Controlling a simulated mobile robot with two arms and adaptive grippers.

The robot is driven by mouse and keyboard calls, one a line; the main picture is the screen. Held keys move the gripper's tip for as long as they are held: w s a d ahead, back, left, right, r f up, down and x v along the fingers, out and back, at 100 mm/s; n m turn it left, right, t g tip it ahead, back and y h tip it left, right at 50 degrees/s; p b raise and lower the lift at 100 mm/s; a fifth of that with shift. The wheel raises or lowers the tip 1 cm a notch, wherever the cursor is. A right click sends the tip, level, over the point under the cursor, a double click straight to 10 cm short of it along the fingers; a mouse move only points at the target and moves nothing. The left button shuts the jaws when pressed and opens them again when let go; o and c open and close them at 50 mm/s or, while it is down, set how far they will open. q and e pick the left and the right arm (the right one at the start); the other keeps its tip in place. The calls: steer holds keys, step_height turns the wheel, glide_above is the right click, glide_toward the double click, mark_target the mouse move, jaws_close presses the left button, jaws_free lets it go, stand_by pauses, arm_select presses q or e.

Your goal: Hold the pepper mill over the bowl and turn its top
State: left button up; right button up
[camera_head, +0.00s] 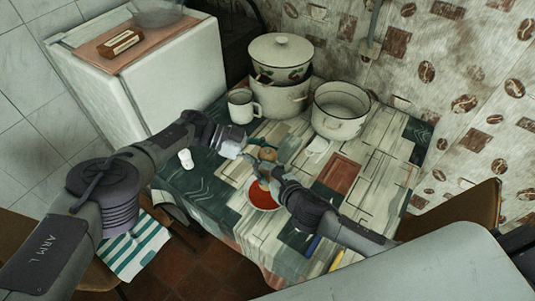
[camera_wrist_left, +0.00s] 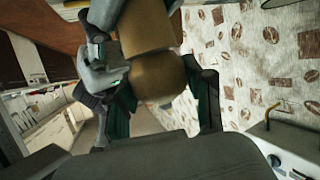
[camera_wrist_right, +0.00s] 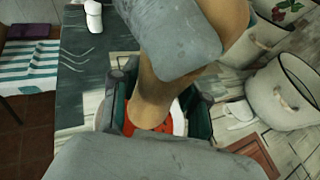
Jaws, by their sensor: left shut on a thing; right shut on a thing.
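The pepper mill (camera_head: 267,154) is light brown wood, held above the bowl (camera_head: 250,200), which has red contents. My left gripper (camera_head: 247,153) is shut on the mill's upper part. My right gripper (camera_head: 268,174) is shut on its lower part. In the left wrist view the mill's rounded wood (camera_wrist_left: 156,76) sits between my left fingers. In the right wrist view the mill's lower part (camera_wrist_right: 150,101) lies between my right fingers, with the red contents partly visible below. My grippers hide parts of the mill.
A white shaker (camera_head: 186,159) stands left on the patterned table. A mug (camera_head: 241,106), a lidded pot (camera_head: 281,57) stacked on another pot (camera_head: 281,101), and an open pot (camera_head: 340,122) stand behind. A reddish-brown rectangle (camera_head: 340,173) is on the right.

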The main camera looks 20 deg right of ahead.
arm_select(q)
steer(key=o, duration=1.2)
steer(key=v, duration=1.2)
